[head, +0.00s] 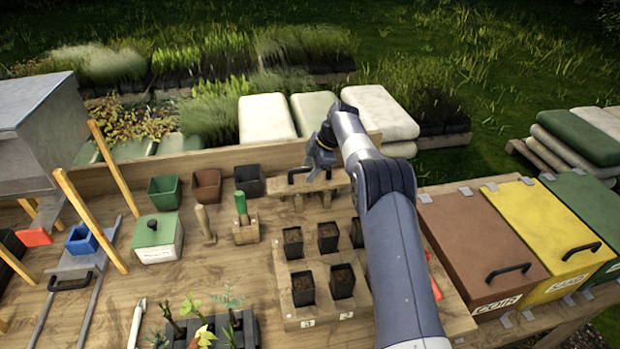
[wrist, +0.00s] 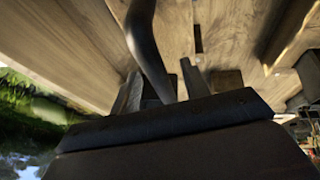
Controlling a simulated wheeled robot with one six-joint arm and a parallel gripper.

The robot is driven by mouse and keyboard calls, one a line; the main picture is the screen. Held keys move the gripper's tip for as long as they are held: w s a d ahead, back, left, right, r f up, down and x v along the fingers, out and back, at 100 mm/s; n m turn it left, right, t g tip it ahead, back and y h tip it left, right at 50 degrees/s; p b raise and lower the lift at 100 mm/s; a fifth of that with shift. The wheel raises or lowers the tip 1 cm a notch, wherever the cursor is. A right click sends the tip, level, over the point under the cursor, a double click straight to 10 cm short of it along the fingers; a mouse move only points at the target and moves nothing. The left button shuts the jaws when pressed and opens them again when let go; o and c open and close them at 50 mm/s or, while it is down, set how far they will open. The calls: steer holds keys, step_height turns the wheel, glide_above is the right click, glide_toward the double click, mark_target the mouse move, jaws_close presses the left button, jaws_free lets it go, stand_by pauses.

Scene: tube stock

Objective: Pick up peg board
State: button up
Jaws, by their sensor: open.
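The peg board (head: 313,186) is a small wooden board with a black handle (head: 293,173) on top and pegs beneath. It stands near the back edge of the bench. My gripper (head: 318,172) is at the handle from above, and the arm comes in from the right. In the wrist view the dark curved handle (wrist: 150,45) runs down between the two open fingers (wrist: 162,85). I cannot tell whether either finger touches it. The wooden surface fills the upper part of that view. The right end of the handle is hidden by the gripper in the head view.
Wooden stepped trays (head: 317,320) with black soil pots stand in front of the peg board. Lidded brown (head: 470,240) and yellow (head: 540,230) bins are on the right.

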steer(key=shift+a+f, duration=0.2)
steer(key=shift+f, duration=0.15)
jaws_close()
stand_by(0.3)
